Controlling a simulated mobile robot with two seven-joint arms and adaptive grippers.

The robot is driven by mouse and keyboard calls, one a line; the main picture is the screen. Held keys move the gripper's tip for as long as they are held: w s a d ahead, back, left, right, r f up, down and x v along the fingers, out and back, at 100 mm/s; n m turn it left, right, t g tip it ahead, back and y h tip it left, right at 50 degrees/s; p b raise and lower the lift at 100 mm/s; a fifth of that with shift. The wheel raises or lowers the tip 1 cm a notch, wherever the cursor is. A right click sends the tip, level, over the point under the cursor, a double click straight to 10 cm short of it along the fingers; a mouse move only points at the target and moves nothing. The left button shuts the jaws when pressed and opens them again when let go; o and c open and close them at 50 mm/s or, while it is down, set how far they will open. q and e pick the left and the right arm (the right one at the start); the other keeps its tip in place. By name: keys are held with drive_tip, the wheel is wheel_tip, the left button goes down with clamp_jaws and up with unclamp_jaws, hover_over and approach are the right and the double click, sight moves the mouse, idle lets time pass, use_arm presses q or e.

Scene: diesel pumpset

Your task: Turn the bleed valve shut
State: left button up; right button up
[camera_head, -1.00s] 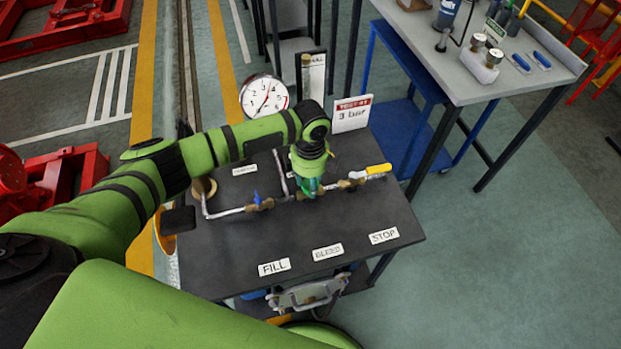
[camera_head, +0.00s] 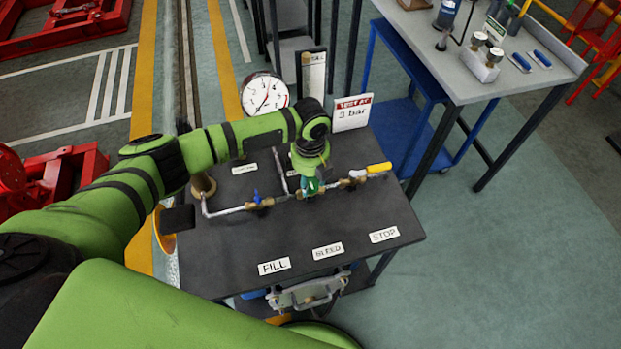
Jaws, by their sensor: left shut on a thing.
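The bleed valve (camera_head: 308,187) has a green handle and sits mid-way along a pipe on the dark bench top (camera_head: 225,262). My left gripper (camera_head: 309,182) points down from above and is shut on the green handle. My wrist hides the fingertips and most of the handle. The BLEED label (camera_head: 328,252) lies in front of it. A grey metal part (camera_head: 306,293), possibly my right gripper, shows at the bench's front edge; its jaw state is unclear.
A blue-handled valve (camera_head: 257,198) is on the left of the pipe and a yellow-handled one (camera_head: 378,168) on the right. A round gauge (camera_head: 264,94) and a test card (camera_head: 352,114) stand behind. A grey side table (camera_head: 466,75) is back right.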

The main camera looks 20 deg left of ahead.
sight(310, 182)
use_arm(q)
drive_tip(key=shift+a, duration=0.1)
idle(0.3)
drive_tip(key=o, duration=1.1)
drive_tip(key=shift+w, duration=0.1)
drive_tip(key=shift+o, duration=0.2)
drive_tip(key=shift+r, duration=0.1)
drive_tip(key=shift+r, duration=0.35)
wheel_tip(310, 182, up, 11)
